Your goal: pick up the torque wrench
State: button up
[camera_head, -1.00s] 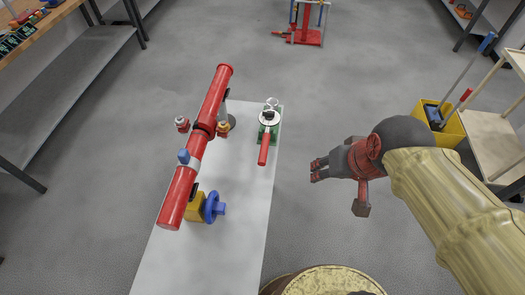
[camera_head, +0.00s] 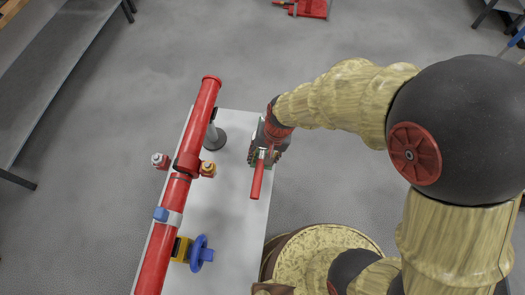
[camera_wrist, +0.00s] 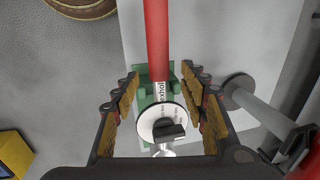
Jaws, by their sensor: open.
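The torque wrench (camera_head: 257,181) has a red handle and a round white dial head. It rests at the right edge of the white bench in the head view. In the wrist view its red handle (camera_wrist: 157,42) points up and its dial head (camera_wrist: 161,122) lies between the fingers. A green holder (camera_wrist: 147,96) is beneath it. My gripper (camera_head: 267,154) is over the head end and hides much of it in the head view. In the wrist view my gripper (camera_wrist: 161,76) is open, with one finger on each side of the wrench and gaps between.
A long red pipe (camera_head: 203,105) with side fittings runs along the white bench (camera_head: 230,215), left of the wrench. It stands on a grey post (camera_head: 214,137). A blue handwheel valve (camera_head: 201,253) is nearer.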

aim_at(261, 162)
jog(key=f, duration=0.1)
jog(key=f+b, duration=0.1)
jog(key=f, duration=0.1)
jog(key=a+f+b, duration=0.1)
jog(key=shift+s+f, duration=0.1)
jog(key=shift+f, duration=0.3)
jog(key=shift+r, duration=0.1)
jog(key=shift+d, duration=0.1)
jog(key=shift+c, duration=0.7)
grip_shut()
